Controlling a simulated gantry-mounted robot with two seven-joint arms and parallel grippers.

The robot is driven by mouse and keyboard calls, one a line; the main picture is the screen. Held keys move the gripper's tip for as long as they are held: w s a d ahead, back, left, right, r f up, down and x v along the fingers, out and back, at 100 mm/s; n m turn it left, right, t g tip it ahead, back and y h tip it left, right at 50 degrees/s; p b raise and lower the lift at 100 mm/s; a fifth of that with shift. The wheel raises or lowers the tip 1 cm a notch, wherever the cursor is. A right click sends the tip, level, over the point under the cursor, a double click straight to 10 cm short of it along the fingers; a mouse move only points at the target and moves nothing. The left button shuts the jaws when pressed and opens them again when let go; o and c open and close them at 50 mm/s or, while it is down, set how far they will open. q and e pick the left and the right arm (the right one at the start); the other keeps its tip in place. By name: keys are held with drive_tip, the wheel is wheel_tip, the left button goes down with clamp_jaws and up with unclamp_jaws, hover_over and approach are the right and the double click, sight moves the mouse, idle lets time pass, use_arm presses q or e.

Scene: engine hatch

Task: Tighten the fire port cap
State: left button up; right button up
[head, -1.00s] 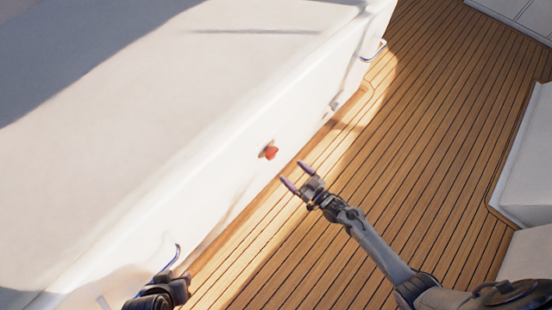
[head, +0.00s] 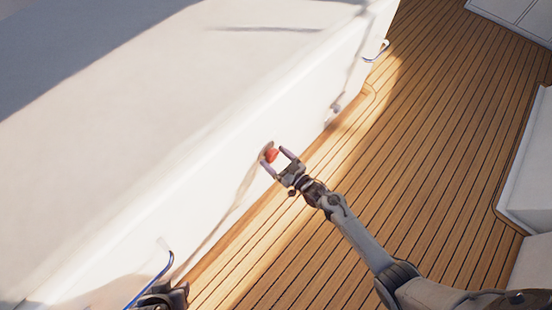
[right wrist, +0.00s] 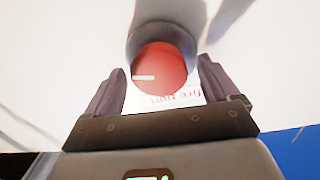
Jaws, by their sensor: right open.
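The red fire port cap (head: 271,154) sits on the side of the white hatch (head: 150,215). In the right wrist view the round red cap (right wrist: 163,70) has a short pale mark on it and a grey round rim behind it. Red lettering shows below it. My right gripper (head: 278,158) is open, with one finger on each side of the cap in the head view. In the right wrist view its fingertips (right wrist: 160,78) stand left and right of the cap's lower part, with gaps. My left gripper (head: 160,290) is at the bottom edge, mostly cut off; its jaws are unclear.
A handle (head: 377,50) stands out from the hatch's far end. The wooden deck (head: 440,130) is clear to the right, with white seating (head: 530,170) at the right edge.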

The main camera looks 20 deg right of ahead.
drive_tip(key=c, duration=1.1)
drive_tip(key=shift+o, duration=0.2)
